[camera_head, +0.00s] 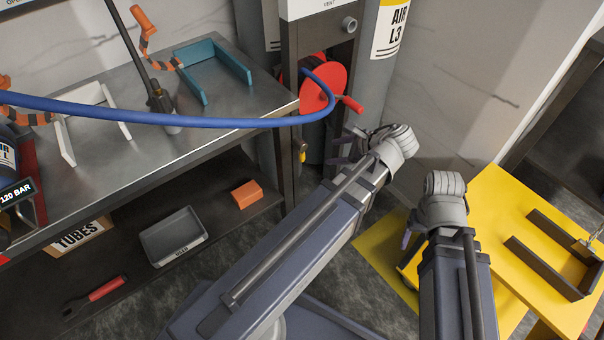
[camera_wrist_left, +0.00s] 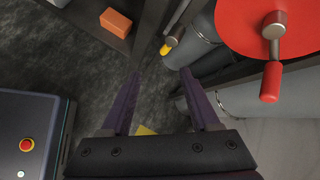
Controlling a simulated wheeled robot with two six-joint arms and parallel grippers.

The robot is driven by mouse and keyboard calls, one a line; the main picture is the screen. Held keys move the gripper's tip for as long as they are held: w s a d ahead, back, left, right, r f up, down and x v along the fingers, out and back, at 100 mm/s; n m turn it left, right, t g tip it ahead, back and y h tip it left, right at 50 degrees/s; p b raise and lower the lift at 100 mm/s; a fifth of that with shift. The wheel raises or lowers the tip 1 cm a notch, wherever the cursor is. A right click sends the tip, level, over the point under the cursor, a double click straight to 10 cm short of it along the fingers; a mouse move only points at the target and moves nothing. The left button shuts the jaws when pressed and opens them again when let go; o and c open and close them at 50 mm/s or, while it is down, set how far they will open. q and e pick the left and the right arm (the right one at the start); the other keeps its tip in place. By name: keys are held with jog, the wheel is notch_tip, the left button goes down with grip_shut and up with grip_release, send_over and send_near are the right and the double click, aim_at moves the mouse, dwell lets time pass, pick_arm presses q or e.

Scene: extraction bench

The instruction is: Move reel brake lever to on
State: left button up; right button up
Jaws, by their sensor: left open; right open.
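My left gripper (camera_head: 335,155) is open, empty and close to the right of the lever. In the left wrist view its open fingers (camera_wrist_left: 161,73) point toward the lever, apart from it. My right gripper (camera_head: 406,250) is open, low by the yellow table, partly hidden by its wrist.
A blue hose (camera_head: 200,120) runs across the metal bench (camera_head: 215,135) to the reel. Grey cylinders (camera_head: 375,75) stand behind the reel. A yellow table (camera_head: 500,215) is at right. An orange block (camera_head: 247,194) lies on the lower shelf.

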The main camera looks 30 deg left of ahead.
aim_at(302, 155)
pick_arm(q)
jog(key=w+a+f+m+y+b, duration=0.4)
jog(key=a+f+b, duration=0.3)
jog(key=f+b, duration=0.5)
jog(key=m+b, duration=0.1)
jog(key=b, duration=0.3)
jog(key=shift+m+t, duration=0.3)
jog(key=shift+m, duration=0.1)
jog(key=shift+a, duration=0.15)
jog(key=b+x, duration=0.3)
jog(key=x, duration=0.4)
jog(key=shift+a, duration=0.3)
jog(key=shift+c, duration=0.4)
grip_shut()
